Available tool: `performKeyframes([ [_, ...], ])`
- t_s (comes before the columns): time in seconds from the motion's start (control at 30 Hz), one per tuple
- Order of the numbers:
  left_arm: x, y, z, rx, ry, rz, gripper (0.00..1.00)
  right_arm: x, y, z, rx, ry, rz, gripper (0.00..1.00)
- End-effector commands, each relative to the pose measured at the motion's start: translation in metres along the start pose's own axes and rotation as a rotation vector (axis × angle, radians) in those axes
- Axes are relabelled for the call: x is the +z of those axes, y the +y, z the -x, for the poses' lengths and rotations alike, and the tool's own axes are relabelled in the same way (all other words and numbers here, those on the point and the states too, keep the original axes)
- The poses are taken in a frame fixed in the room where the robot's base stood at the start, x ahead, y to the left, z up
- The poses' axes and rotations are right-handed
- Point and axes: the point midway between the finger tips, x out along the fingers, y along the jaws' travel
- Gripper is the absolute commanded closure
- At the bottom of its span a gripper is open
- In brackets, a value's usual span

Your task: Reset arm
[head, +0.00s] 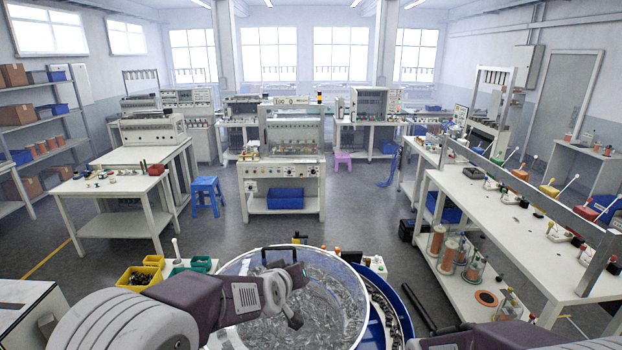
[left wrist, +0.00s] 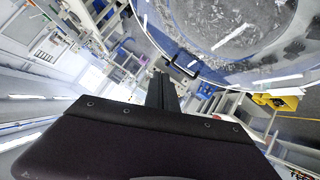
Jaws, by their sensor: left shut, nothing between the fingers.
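My left arm comes in from the lower left in the head view, and its wrist is above the near part of the large clear-walled bowl (head: 345,262). The bowl holds many small, shiny, transparent pieces. My left gripper (left wrist: 161,88) shows in the left wrist view as black fingers, shut and empty. The bowl also shows there at the upper right (left wrist: 205,58), apart from the fingers. Part of my right arm shows at the lower right of the head view. I cannot make out its gripper.
Yellow bins (head: 139,277) and green bins (head: 201,263) stand left of the bowl. A long white workbench (head: 520,225) with parts and spools runs along the right. A white table (head: 110,187) stands at the left. Floor is open beyond the bowl.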

Motion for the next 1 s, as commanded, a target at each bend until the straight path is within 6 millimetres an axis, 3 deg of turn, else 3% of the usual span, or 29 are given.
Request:
performKeyframes([
  [0.03,0.017,-0.028,0.012,-0.041,-0.071,-0.038,1.00,0.000,0.000,0.000,0.000,0.000,0.000,0.00],
  [0.2,0.084,-0.108,0.061,-0.160,-0.328,-0.154,1.00,0.000,0.000,0.000,0.000,0.000,0.000,0.00],
  [0.4,0.151,-0.175,0.128,-0.267,-0.584,-0.235,1.00,0.000,0.000,0.000,0.000,0.000,0.000,0.00],
  [0.53,0.190,-0.208,0.172,-0.322,-0.732,-0.268,1.00,0.000,0.000,-0.003,0.000,0.000,0.000,0.00],
  [0.6,0.221,-0.221,0.146,-0.317,-0.737,-0.264,1.00,0.004,0.001,-0.044,0.000,0.001,0.000,0.00],
  [1.0,0.340,-0.270,0.083,-0.325,-0.814,-0.230,1.00,0.019,0.004,-0.180,0.000,0.000,0.000,0.00],
])
